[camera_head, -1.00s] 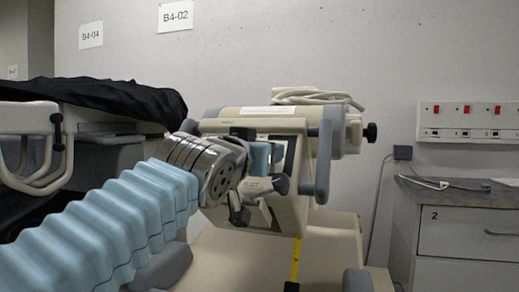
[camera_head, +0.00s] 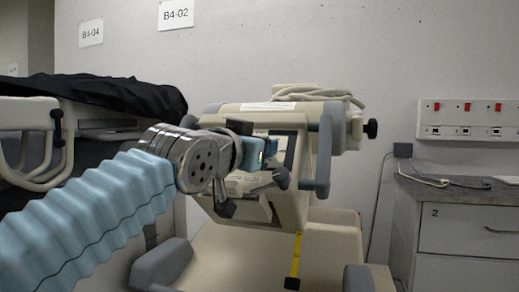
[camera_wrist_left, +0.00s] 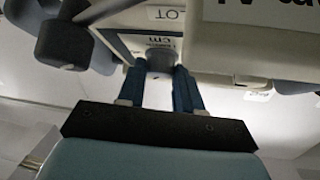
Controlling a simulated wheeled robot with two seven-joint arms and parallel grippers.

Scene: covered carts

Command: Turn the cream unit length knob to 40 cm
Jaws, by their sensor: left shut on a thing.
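The cream unit (camera_head: 262,118) stands in the middle of the head view, with its slanted front panel partly hidden behind my left arm. My left gripper (camera_head: 275,160) is at that panel. In the left wrist view its two blue fingers (camera_wrist_left: 158,88) are shut on a grey knob (camera_wrist_left: 160,58), one on each side. A small label reading "cm" (camera_wrist_left: 160,41) sits just beyond the knob. The knob's pointer and scale numbers cannot be read, so its setting cannot be told. The knob is hidden by my gripper in the head view. My right gripper is not in view.
A grey-blue handle (camera_head: 323,158) rises at the unit's right side. A yellow tape (camera_head: 296,256) hangs below its panel. A cart under a black cover (camera_head: 110,94) stands at left, and a grey drawer cabinet (camera_head: 465,228) stands at right.

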